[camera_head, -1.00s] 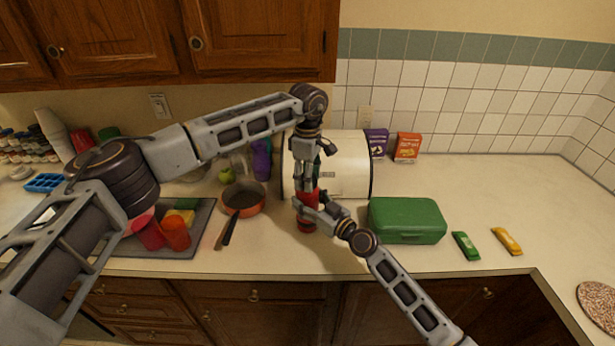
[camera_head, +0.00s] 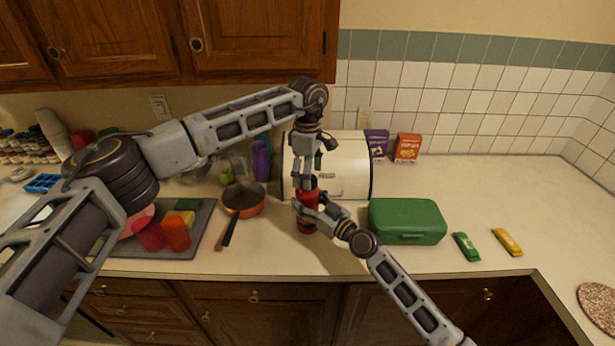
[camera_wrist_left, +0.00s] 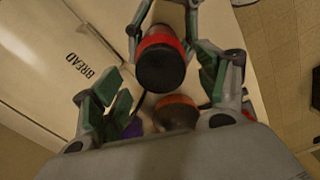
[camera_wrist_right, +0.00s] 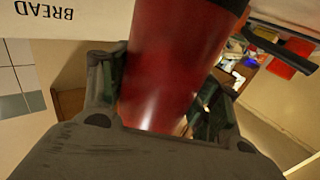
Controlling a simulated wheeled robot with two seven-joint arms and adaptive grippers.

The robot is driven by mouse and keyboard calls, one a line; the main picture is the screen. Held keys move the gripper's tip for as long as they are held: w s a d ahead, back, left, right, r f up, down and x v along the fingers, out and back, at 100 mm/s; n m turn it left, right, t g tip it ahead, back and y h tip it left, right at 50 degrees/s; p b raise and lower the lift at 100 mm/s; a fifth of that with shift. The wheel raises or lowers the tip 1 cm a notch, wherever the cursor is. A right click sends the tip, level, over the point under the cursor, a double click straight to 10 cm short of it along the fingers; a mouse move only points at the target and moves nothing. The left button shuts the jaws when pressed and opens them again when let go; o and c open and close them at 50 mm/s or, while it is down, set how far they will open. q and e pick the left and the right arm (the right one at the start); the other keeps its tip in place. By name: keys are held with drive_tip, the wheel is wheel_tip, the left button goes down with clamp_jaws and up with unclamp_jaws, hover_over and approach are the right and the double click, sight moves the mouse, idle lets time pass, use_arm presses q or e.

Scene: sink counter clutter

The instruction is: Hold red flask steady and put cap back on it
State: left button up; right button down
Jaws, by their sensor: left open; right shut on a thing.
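The red flask (camera_head: 306,216) stands upright on the counter in front of the bread bin. My right gripper (camera_head: 311,212) is shut around its body from the right; its fingers also flank the flask (camera_wrist_right: 175,65) in the right wrist view. A round black cap (camera_wrist_left: 161,67) covers the flask's top in the left wrist view, and its dark edge (camera_wrist_right: 222,4) shows at the top of the right wrist view. I cannot tell how tightly it sits. My left gripper (camera_head: 304,183) points down just over the flask's top, its fingers (camera_wrist_left: 160,75) open and apart from the cap.
The cream bread bin (camera_head: 345,165) stands close behind. A green box (camera_head: 407,221) is to the right, a pan (camera_head: 243,197) to the left, and a purple bottle (camera_head: 261,160) behind the pan. Green (camera_head: 466,246) and yellow (camera_head: 507,242) packets lie far right.

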use_arm(q)
wheel_tip(320, 180, up, 10)
drive_tip(key=shift+r, duration=0.15)
idle(0.4)
use_arm(e)
drive_tip(key=shift+c, duration=1.5)
unclamp_jaws()
drive_tip(key=shift+d, duration=0.1)
drive_tip(key=v, duration=1.1)
drive_tip(key=shift+s+d, duration=0.3)
